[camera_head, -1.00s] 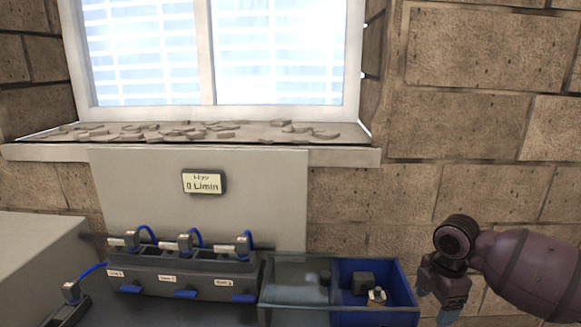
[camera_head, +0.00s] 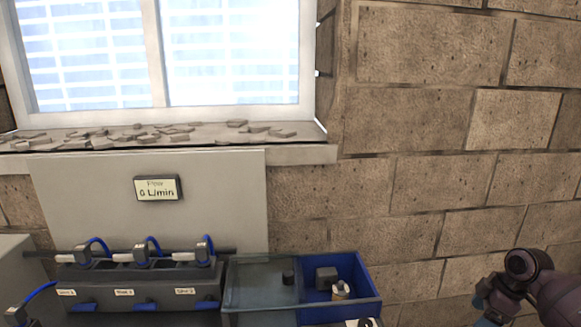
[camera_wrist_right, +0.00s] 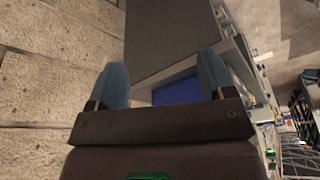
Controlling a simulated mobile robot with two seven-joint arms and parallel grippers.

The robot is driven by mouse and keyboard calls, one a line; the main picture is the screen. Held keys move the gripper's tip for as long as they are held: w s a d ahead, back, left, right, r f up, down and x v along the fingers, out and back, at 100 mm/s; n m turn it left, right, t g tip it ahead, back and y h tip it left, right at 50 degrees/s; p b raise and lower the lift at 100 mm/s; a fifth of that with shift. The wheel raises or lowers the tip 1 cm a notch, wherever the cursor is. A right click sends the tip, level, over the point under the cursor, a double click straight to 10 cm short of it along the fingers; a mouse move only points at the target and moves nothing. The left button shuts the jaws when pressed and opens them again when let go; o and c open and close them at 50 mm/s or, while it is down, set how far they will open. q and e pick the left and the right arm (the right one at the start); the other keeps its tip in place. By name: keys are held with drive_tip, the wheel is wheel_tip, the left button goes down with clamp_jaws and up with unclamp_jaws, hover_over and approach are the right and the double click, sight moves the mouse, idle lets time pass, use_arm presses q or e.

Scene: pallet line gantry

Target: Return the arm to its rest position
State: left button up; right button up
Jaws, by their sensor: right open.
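My right arm comes in at the lower right of the head view, with my right gripper (camera_head: 484,306) low at the right edge, in front of the brick wall and to the right of the bin. In the right wrist view my right gripper (camera_wrist_right: 161,85) shows two blue fingers spread wide apart with nothing between them. My left gripper is not in view.
A two-part bin (camera_head: 372,305), clear on the left and blue on the right, holds a few small parts. A grey manifold (camera_head: 135,279) with blue tubes stands left of it. A flow display (camera_head: 158,188) reads 0 L/min. The wall right of the bin is bare.

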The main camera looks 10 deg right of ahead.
drive_tip(key=w+d+r+m+t+h, duration=0.3)
drive_tip(key=w+d+m+t+h, duration=0.15)
drive_tip(key=w+d+t, duration=0.2)
drive_tip(key=w+d+r+t+h, duration=0.25)
drive_tip(key=w+r+t, duration=0.4)
drive_tip(key=r, duration=0.35)
drive_tip(key=s+a+f+g+y, duration=0.1)
drive_tip(key=s+a+f, duration=0.75)
drive_tip(key=f, duration=0.25)
drive_tip(key=s+a+f+g+y, duration=0.1)
drive_tip(key=s+a+f+y, duration=0.1)
drive_tip(key=s+a+f, duration=0.65)
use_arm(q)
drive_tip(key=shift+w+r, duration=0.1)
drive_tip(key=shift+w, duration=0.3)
use_arm(e)
drive_tip(key=s+a+f+m, duration=0.2)
drive_tip(key=s+a+f, duration=0.2)
drive_tip(key=s+a, duration=0.4)
drive_tip(key=s+a+f+m+g+y, duration=0.1)
drive_tip(key=s+a+f+m, duration=0.2)
drive_tip(key=s+a, duration=0.4)
drive_tip(key=shift+s+a+f, duration=0.4)
drive_tip(key=shift+a+f, duration=0.25)
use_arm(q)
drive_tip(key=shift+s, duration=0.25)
use_arm(e)
drive_tip(key=shift+c, duration=0.3)
